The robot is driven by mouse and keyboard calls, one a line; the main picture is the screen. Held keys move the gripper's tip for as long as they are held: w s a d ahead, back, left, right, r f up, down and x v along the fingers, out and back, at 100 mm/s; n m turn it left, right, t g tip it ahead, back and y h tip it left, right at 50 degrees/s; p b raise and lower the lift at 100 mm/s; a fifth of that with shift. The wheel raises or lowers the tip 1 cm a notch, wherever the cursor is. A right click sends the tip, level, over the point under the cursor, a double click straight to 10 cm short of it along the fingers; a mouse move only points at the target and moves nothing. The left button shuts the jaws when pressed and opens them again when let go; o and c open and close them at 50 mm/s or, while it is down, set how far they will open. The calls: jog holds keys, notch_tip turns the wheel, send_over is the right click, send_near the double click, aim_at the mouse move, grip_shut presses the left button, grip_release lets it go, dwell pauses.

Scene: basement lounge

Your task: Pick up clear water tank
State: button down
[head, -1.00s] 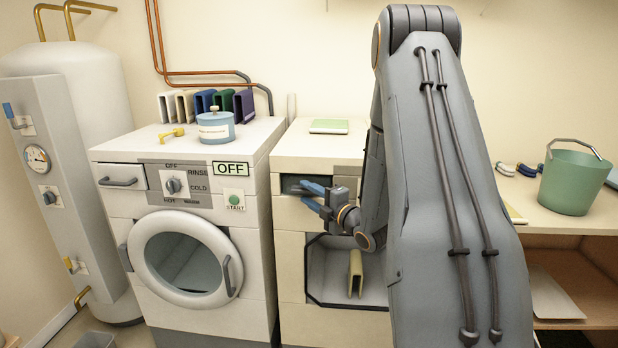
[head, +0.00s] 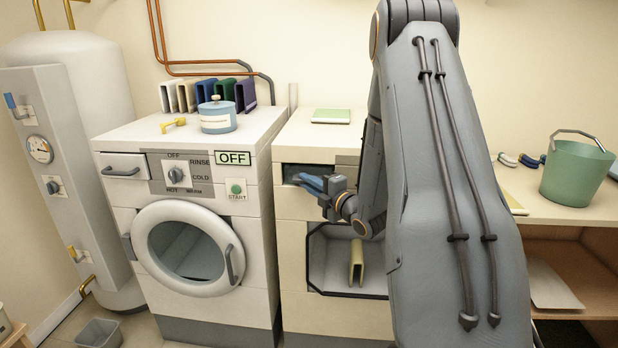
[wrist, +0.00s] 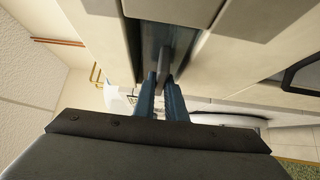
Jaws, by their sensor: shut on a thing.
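The beige machine (head: 300,232) right of the washer has a dark bluish front (head: 291,170) set in a slot near its top; I take this to be the clear water tank. In the wrist view the recessed bluish face (wrist: 158,35) has a thin grey tab (wrist: 166,68) standing out from it. My gripper (head: 310,183) is at this slot, with its blue fingers closed on the tab; they also show in the wrist view (wrist: 163,92). The tank's body is hidden inside the machine, and my arm covers part of the machine's right side.
Below the slot is an open compartment with a tan upright piece (head: 356,260). The white washer (head: 190,200) stands close on the left, with a blue canister (head: 217,118) on top. A green bucket (head: 577,175) stands on the counter at right. A grey bin (head: 98,333) is on the floor.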

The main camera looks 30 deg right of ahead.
jog(key=shift+r, duration=0.2)
jog(key=shift+r+b, duration=0.15)
jog(key=shift+b, duration=0.3)
jog(key=s+a+p, duration=0.2)
jog(key=s+a, duration=0.8)
jog(key=s, duration=0.5)
jog(key=shift+p, duration=0.35)
